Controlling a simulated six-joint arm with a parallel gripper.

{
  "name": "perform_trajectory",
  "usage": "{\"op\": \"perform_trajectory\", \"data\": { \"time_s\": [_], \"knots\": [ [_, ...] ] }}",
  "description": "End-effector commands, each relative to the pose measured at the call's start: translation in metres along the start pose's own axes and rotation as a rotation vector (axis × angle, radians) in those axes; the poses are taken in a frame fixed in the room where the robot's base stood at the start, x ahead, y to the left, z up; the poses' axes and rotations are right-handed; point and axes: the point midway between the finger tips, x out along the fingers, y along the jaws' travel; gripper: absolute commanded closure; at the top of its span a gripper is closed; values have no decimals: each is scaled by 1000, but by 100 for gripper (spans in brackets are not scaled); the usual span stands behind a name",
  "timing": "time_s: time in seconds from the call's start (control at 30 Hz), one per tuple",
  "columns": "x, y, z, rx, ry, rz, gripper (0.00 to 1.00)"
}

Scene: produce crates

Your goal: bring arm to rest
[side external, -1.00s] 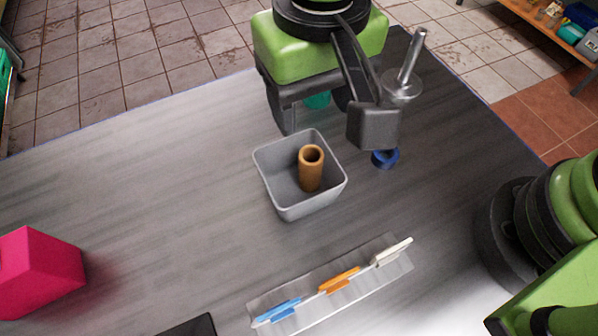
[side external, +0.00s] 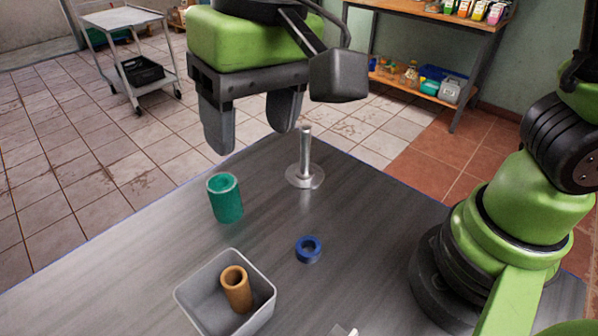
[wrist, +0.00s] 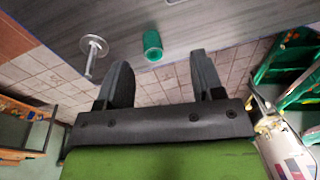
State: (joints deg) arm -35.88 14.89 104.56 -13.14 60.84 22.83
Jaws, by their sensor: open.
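My gripper (side external: 250,135) is open and empty, raised above the far edge of the table in the side view. In the wrist view my gripper (wrist: 160,80) shows its two fingers spread apart with nothing between them. A green cylinder (side external: 226,200) stands upright on the table below it, and it also shows in the wrist view (wrist: 152,44). An orange-brown tube (side external: 237,291) stands in a grey bin (side external: 192,305), leaning slightly. A blue ring (side external: 308,249) lies on the table.
A metal post on a round base (side external: 305,165) stands near the table's far edge, right of the green cylinder. Behind the table are a wheeled cart (side external: 125,20) and a wooden shelf (side external: 430,90) with bottles and boxes. The table's left part is clear.

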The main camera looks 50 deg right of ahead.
Motion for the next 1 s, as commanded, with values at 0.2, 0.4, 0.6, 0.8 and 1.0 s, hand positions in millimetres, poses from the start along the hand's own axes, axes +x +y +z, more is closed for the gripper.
{"op": "perform_trajectory", "data": {
  "time_s": [0.2,0.4,0.6,0.8,1.0],
  "knots": [
    [-63,78,12,111,177,-120,39],
    [-88,128,47,184,358,-169,39],
    [-90,150,72,222,479,-174,39],
    [-88,155,78,229,508,-171,39],
    [-88,155,77,229,507,-171,39]
  ]
}}
